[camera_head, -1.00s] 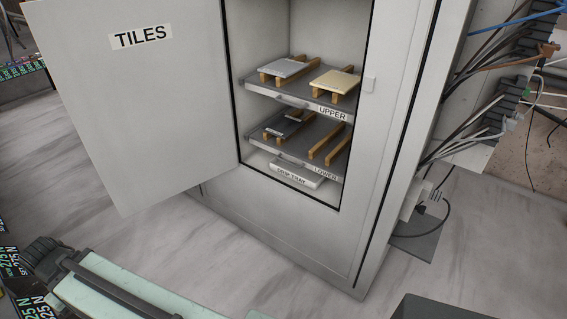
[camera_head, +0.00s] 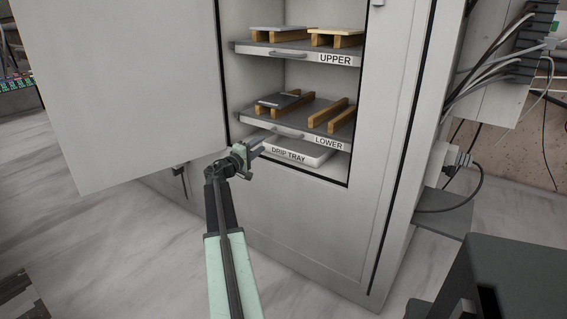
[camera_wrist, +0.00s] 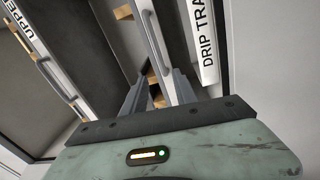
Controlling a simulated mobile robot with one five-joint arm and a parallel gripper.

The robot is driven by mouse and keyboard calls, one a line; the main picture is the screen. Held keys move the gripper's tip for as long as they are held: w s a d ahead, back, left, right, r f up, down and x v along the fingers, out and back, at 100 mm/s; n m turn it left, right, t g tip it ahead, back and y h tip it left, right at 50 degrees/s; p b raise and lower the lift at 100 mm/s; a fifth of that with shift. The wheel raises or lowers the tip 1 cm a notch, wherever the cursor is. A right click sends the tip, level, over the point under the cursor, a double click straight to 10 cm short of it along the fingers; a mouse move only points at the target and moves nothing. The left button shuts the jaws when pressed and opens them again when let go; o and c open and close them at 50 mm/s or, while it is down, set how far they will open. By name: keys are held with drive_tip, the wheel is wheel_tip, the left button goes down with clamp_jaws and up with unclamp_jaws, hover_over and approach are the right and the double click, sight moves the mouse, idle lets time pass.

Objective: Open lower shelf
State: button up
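The lower shelf (camera_head: 255,119) is a grey pull-out tray labelled LOWER inside the open cabinet. Its front bar handle (camera_head: 287,132) is left of the label. The shelf bears wooden rails, with a dark tile on the left pair. My gripper (camera_head: 259,145) is in front of the cabinet opening, just left of and below the handle. In the wrist view the two fingers of my gripper (camera_wrist: 158,88) are apart. The lower shelf's front (camera_wrist: 172,72) and its handle (camera_wrist: 154,42) lie ahead of them. I cannot tell whether the fingers touch the shelf.
The upper shelf (camera_head: 262,48) with tiles on rails is above. A white drip tray (camera_head: 318,158) sits right below the lower shelf. The open cabinet door (camera_head: 130,90) stands at the left. Cables and a wall box are at the right. Floor in front is partly clear.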

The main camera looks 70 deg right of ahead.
sight(283, 134)
drive_tip(key=shift+n+g+h, duration=0.3)
drive_tip(key=shift+n+h, duration=0.2)
drive_tip(key=shift+h, duration=0.1)
drive_tip(key=s+x, duration=0.1)
drive_tip(key=x, duration=0.3)
drive_tip(key=f+x, duration=0.1)
drive_tip(key=x, duration=0.3)
drive_tip(key=s+x, duration=0.1)
drive_tip(key=x, duration=0.3)
drive_tip(key=shift+s+d+f, duration=0.1)
drive_tip(key=shift+s+f, duration=0.15)
drive_tip(key=shift+s, duration=0.15)
clamp_jaws()
